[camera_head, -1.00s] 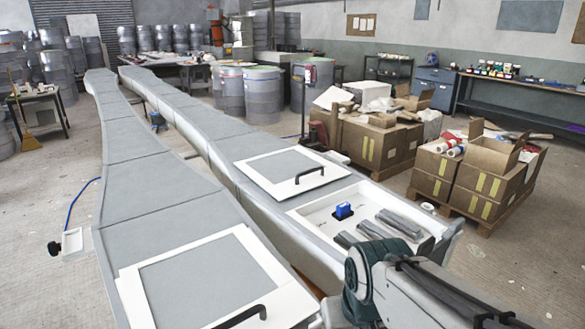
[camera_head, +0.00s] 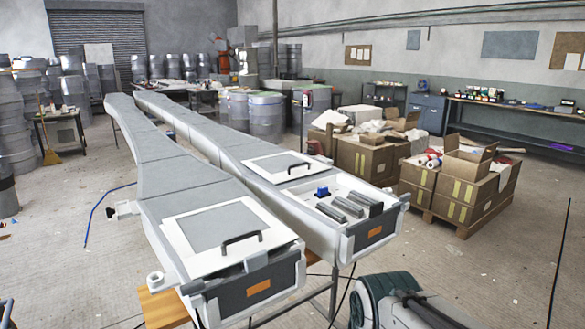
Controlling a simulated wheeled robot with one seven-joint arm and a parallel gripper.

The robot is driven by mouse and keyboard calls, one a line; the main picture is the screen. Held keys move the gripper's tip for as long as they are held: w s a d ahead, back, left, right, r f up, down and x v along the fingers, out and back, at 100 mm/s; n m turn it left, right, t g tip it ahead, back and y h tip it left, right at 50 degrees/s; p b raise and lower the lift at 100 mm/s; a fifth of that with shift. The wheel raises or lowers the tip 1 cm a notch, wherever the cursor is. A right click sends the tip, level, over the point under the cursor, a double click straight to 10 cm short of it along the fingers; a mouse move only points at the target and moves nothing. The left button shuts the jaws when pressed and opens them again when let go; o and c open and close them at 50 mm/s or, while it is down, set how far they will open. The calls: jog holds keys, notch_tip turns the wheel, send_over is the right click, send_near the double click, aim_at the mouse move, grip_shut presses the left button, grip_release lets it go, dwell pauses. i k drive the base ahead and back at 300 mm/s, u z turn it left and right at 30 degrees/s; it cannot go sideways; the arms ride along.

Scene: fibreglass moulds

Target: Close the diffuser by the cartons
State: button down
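Two long grey mould-like bodies run side by side away from me. The right one, the diffuser by the cartons (camera_head: 338,250), has an uncovered white tray at its near end. A blue block (camera_head: 322,192) and several grey bars (camera_head: 347,207) lie in that tray. Its white-framed grey lid (camera_head: 266,165) with a black handle (camera_head: 301,167) rests behind the opening. The left body has a similar lid (camera_head: 208,228) over most of its near end, with a dark handle (camera_head: 241,238). My gripper is out of view; only part of my arm shows at the bottom right.
Cartons (camera_head: 456,199) stand on pallets to the right of the diffuser. Grey drums (camera_head: 265,112) stand behind. A wooden piece (camera_head: 163,309) lies under the left body's near end. Open concrete floor lies in front of the cartons and at the left.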

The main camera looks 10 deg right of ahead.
aim_at(279, 168)
jog(key=z, duration=0.55)
jog(key=i, duration=0.45)
jog(key=z, duration=0.5)
jog(key=i, duration=1.25)
jog(key=u, duration=0.7)
